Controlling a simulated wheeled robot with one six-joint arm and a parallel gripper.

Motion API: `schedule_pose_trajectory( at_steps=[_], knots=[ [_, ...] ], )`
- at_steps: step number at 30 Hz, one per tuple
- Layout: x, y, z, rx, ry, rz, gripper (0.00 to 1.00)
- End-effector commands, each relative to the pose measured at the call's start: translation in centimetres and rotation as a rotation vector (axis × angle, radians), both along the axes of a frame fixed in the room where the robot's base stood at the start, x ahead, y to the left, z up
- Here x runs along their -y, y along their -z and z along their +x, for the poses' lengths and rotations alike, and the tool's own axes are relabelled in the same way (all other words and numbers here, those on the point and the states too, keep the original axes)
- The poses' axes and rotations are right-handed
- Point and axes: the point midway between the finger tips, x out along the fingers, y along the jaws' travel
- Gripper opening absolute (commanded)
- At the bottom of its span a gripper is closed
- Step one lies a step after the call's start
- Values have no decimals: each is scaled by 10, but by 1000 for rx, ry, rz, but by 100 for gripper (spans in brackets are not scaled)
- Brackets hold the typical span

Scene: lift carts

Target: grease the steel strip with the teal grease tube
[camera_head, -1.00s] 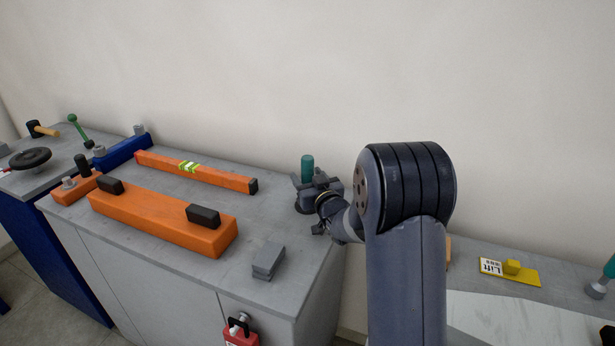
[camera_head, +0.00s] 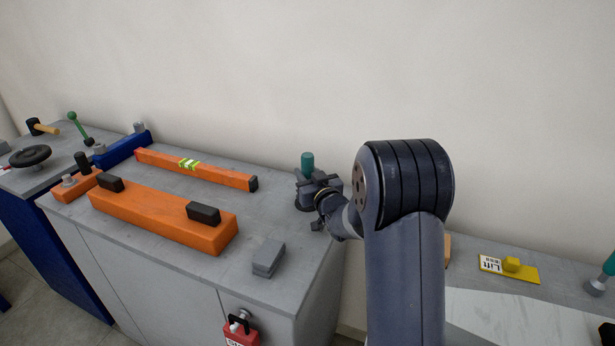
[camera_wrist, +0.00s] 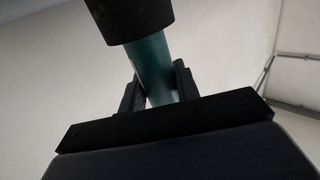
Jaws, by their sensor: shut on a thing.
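The teal grease tube (camera_head: 307,161) stands upright in my gripper (camera_head: 309,186) at the back right of the grey cabinet top. In the wrist view the teal tube (camera_wrist: 151,67) passes between the two dark fingers (camera_wrist: 157,86), which are shut on it. A wide black end (camera_wrist: 128,15) of the tube shows there. In the head view a dark round part shows below the gripper, and I cannot tell whether it clears the top. No long steel strip is clearly recognisable; a small grey metal block (camera_head: 268,258) lies near the front right edge.
An orange bar with black knobs (camera_head: 160,219) and an orange level-like bar (camera_head: 205,170) lie left of my gripper. A red tag (camera_head: 241,336) hangs on the cabinet front. A yellow plate (camera_head: 520,272) lies on the right surface. Bare top lies between block and gripper.

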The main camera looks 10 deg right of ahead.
Motion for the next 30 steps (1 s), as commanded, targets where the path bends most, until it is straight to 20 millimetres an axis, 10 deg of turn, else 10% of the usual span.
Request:
schedule_pose_trajectory(
  at_steps=[8, 21, 30],
  knots=[
    [0, -13, 0, 3, -1, 0, 4],
    [0, -92, 0, 4, -1, 0, 4],
    [0, -101, 0, 0, -1, 0, 4]
  ],
)
